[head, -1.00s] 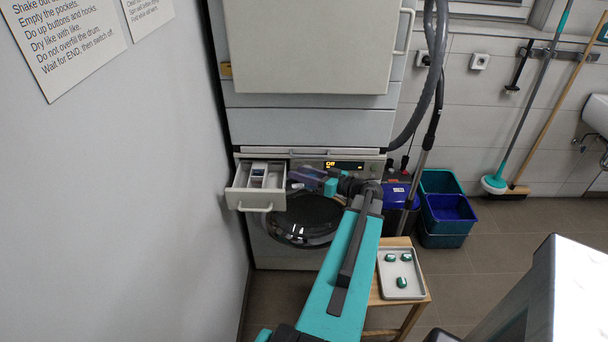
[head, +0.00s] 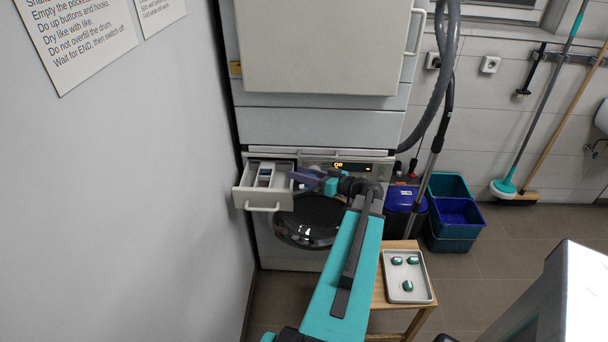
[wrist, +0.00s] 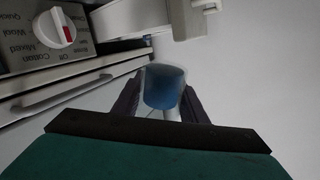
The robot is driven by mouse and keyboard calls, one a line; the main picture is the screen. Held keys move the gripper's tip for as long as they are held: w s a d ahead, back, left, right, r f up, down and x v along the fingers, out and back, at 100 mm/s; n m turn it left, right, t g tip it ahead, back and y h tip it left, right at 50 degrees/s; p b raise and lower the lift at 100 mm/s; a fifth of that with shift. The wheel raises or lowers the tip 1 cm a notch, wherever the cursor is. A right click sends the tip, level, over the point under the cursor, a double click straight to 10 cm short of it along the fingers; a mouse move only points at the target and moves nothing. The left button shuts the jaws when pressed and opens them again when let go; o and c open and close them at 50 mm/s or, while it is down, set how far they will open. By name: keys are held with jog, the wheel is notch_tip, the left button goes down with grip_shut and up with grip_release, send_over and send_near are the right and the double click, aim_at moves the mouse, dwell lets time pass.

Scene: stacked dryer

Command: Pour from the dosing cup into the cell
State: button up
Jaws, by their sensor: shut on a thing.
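My gripper (head: 308,178) is shut on the dosing cup, a translucent blue cup (wrist: 164,88) held between the two dark fingers in the wrist view. The cup is too small and blurred to make out in the head view, and its contents cannot be told. The detergent drawer (head: 262,205) is pulled out at the washer's upper left. Its cells (head: 265,176) are open at the top, with a small blue patch inside. My gripper is just right of the drawer, in front of the control panel.
The programme dial (wrist: 56,28) shows upside down in the wrist view. The grey wall (head: 130,200) stands close left of the drawer. A wooden stool (head: 394,246) bears a tray (head: 408,290) with several green-white capsules. Blue and green buckets (head: 455,212) stand at the right.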

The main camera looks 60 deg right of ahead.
jog(key=w+a+n+y+b, duration=0.1)
jog(key=w+a+y+b, duration=0.1)
jog(key=w+a, duration=0.4)
jog(key=shift+w+g+y+b, duration=0.3)
jog(key=shift+w+b, duration=0.45)
jog(key=shift+w, duration=1.1)
dwell(2.2)
jog(key=shift+s+a+r+m+g+p, duration=0.2)
jog(key=shift+m+p, duration=0.5)
jog(key=shift+p, duration=2.85)
